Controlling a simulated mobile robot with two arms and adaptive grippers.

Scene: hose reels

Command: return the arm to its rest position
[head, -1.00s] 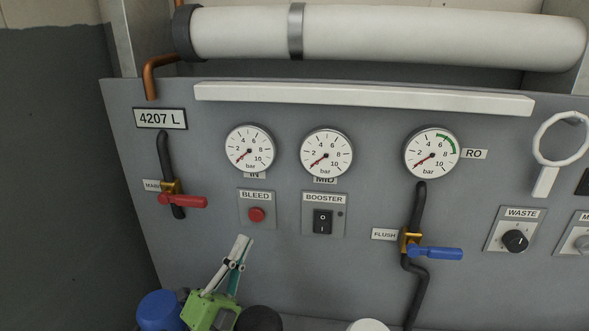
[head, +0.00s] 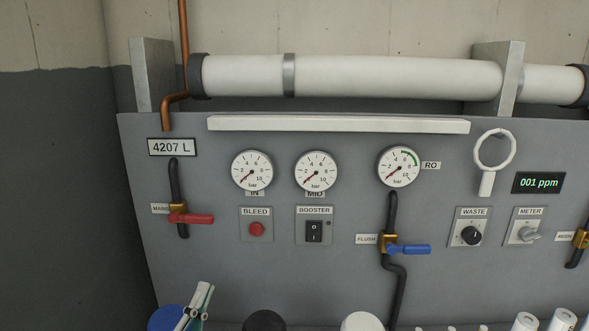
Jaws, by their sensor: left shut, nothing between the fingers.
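My left gripper (head: 203,300) shows at the bottom edge of the head view, left of centre, pointing up. Its fingers are closed together and empty. It is in front of a blue round top (head: 165,319) and well below the panel's controls, apart from the red bleed button (head: 257,229). The rest of my left arm is below the picture. My right gripper is out of view.
A grey panel (head: 340,280) carries gauges, a red-handled valve (head: 192,218), a blue-handled valve (head: 408,249), a booster switch (head: 314,231) and knobs. A white tube (head: 390,76) runs above. Black (head: 265,323) and white (head: 361,322) round tops stand along the bottom.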

